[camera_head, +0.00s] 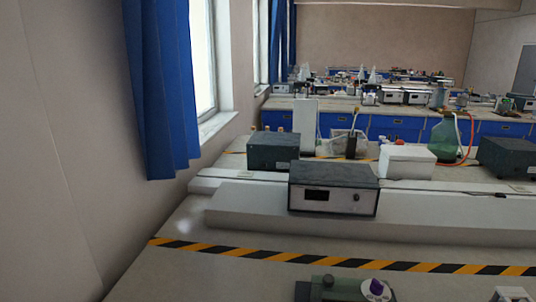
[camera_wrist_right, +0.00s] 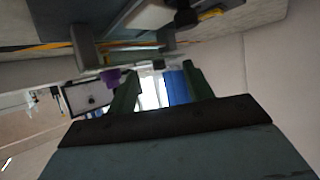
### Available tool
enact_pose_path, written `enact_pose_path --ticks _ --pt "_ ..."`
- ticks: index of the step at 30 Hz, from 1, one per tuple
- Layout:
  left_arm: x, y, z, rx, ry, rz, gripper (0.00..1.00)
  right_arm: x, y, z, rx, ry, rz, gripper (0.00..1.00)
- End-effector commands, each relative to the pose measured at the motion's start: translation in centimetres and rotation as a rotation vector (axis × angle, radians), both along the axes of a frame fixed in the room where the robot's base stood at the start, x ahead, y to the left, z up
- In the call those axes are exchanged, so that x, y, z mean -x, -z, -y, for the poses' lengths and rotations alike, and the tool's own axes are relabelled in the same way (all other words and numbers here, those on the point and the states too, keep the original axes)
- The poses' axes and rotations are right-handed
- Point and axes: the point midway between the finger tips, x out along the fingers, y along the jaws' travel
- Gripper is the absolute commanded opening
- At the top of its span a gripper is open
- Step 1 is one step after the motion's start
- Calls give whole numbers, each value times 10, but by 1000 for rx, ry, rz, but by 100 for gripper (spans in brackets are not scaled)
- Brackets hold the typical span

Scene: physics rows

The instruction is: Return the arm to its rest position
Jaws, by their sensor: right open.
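My right gripper (camera_wrist_right: 161,72) shows in the right wrist view, its two dark green fingers apart with nothing seen between them. Its wide body fills the bottom of that view. The wrist view looks upside down, with the bench at the top. In the head view neither gripper can be made out. A green device (camera_head: 337,289) is cut off by the bottom edge, with a purple knob (camera_head: 376,287) on a white round part beside it. A purple part (camera_wrist_right: 110,79) also shows near one finger in the wrist view; whether they touch I cannot tell.
A black-and-yellow strip (camera_head: 340,261) crosses the bench. Beyond it stand a dark-topped instrument (camera_head: 333,189), a white box (camera_head: 406,161) and a green bottle (camera_head: 443,139). The wall and blue curtain (camera_head: 160,90) are at left. The bench at front left is clear.

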Motion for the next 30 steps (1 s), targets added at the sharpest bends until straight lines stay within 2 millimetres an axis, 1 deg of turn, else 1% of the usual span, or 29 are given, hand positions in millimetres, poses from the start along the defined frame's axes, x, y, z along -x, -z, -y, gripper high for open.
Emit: enact_pose_path --ticks 1,3,6,7,9,11,12,14,18,26,30 --pt "0 0 0 0 0 0 36 12 12 -41 -7 -20 -26 51" --pt "0 0 0 0 0 0 36 25 21 -81 16 -28 -48 51" --pt "0 0 0 0 0 0 36 44 25 -123 49 -15 -82 51" --pt "0 0 0 0 0 0 36 50 24 -134 59 -6 -93 51" --pt "0 0 0 0 0 0 36 65 22 -152 84 25 -128 51" --pt "0 0 0 0 0 0 36 78 20 -160 110 62 -165 51" --pt "0 0 0 0 0 0 36 87 18 -162 128 91 -195 51" --pt "0 0 0 0 0 0 36 101 16 -159 157 140 -246 51" --pt "0 0 0 0 0 0 36 133 16 -143 217 239 -368 51" --pt "0 0 0 0 0 0 36 192 17 -108 293 377 -588 51" --pt "0 0 0 0 0 0 36 227 17 -91 324 440 -711 51"
